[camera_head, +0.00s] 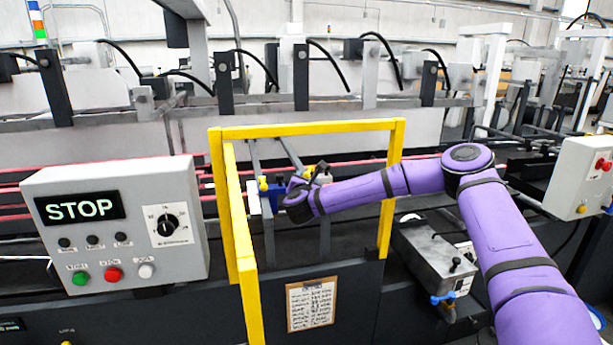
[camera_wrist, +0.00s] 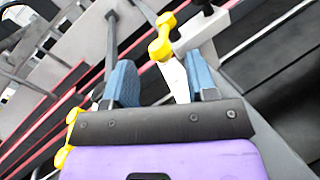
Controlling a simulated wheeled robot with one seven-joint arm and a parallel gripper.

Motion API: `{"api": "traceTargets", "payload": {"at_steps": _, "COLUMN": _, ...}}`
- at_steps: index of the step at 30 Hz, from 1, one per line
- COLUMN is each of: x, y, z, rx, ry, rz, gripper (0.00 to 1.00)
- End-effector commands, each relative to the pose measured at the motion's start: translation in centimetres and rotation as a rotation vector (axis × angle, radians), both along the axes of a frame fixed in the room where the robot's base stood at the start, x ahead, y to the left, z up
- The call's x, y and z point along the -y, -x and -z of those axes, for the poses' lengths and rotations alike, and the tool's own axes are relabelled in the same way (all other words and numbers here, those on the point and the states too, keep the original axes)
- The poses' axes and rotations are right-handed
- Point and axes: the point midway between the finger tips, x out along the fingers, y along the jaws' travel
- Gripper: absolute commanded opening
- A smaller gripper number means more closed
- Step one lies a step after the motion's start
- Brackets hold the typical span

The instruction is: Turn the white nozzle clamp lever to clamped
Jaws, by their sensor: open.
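My gripper (camera_wrist: 158,64) is open, with its two blue fingers apart. A white lever (camera_wrist: 174,80) lies between the fingers in the wrist view, closer to the right finger. I cannot tell whether it touches that finger. A yellow piece (camera_wrist: 161,46) is at the far end of the white part, just beyond the fingertips. In the head view my gripper (camera_head: 270,190) is inside the yellow guard frame, and its wrist partly hides the nozzle area. The lever cannot be made out clearly there.
The yellow guard frame (camera_head: 310,129) surrounds the arm's reach. A control box (camera_head: 125,225) reading STOP stands left. A grey metal box (camera_head: 432,252) sits right, below my arm. More yellow parts (camera_wrist: 72,120) show left in the wrist view, near red rails (camera_wrist: 35,125).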

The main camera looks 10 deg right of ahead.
Motion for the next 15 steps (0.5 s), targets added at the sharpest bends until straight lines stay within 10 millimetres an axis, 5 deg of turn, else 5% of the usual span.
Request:
{"api": "traceTargets", "payload": {"at_steps": 6, "x": 1.0, "y": -3.1, "z": 0.0, "rx": 0.001, "ry": 0.001, "rz": 0.000, "gripper": 0.52}}
{"api": "traceTargets", "payload": {"at_steps": 15, "x": 1.5, "y": -4.5, "z": 0.0, "rx": 0.001, "ry": 0.002, "rz": -0.001, "gripper": 0.52}}
